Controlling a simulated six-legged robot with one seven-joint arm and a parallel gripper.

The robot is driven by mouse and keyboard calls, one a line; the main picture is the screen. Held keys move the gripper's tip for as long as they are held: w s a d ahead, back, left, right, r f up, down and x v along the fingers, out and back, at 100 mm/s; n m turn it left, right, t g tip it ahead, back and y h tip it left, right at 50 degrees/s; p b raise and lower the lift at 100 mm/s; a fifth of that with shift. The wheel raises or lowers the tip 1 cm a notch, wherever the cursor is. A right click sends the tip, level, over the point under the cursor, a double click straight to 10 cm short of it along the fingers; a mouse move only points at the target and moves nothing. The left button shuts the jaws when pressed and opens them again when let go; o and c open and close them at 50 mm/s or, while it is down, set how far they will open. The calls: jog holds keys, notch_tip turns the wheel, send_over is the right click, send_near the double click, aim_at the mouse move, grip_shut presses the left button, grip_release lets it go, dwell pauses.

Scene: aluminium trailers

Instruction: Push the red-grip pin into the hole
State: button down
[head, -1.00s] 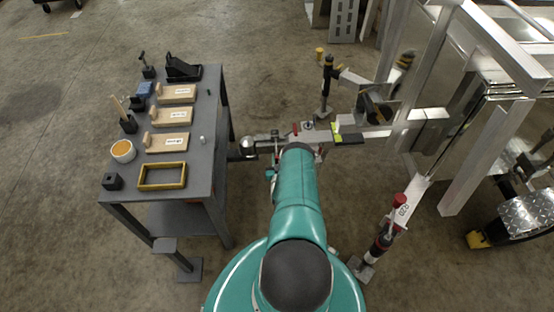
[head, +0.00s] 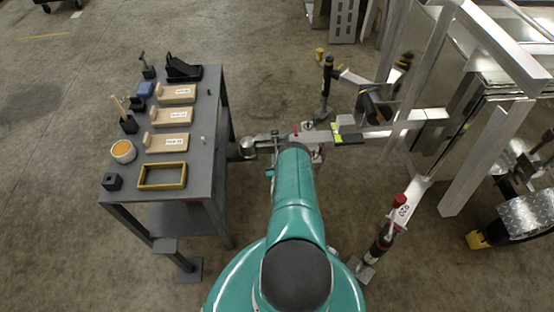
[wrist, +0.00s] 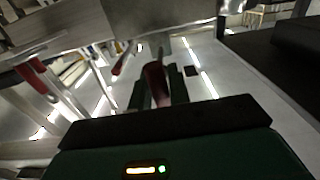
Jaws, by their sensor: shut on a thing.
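In the wrist view, my gripper (wrist: 159,92) shows beyond its dark green housing, its two dark fingers closed on a dark red grip (wrist: 155,84), which I take for the pin's. The pin's shank and tip cannot be made out. A broad grey metal beam (wrist: 170,22) of the trailer crosses just above the fingers. In the head view, my teal arm reaches forward to the silver trailer tongue (head: 270,140) and hides the gripper. A small red spot (head: 295,135) shows beside the arm's end. The hole is not distinguishable in either view.
A grey workbench (head: 190,215) with wooden blocks, a yellow frame (head: 162,176) and small tools stands at left. The trailer frame (head: 420,190) and a red-topped jack (head: 383,236) stand at right. Open concrete floor (head: 260,60) lies beyond.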

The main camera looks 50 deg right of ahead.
aim_at(275, 140)
jog(key=shift+x, duration=4.3)
jog(key=c, duration=1.2)
grip_release()
jog(key=shift+c, duration=0.2)
jog(key=shift+a, duration=0.15)
jog(key=v, duration=1.3)
jog(key=shift+s+a, duration=0.2)
jog(key=shift+s, duration=0.1)
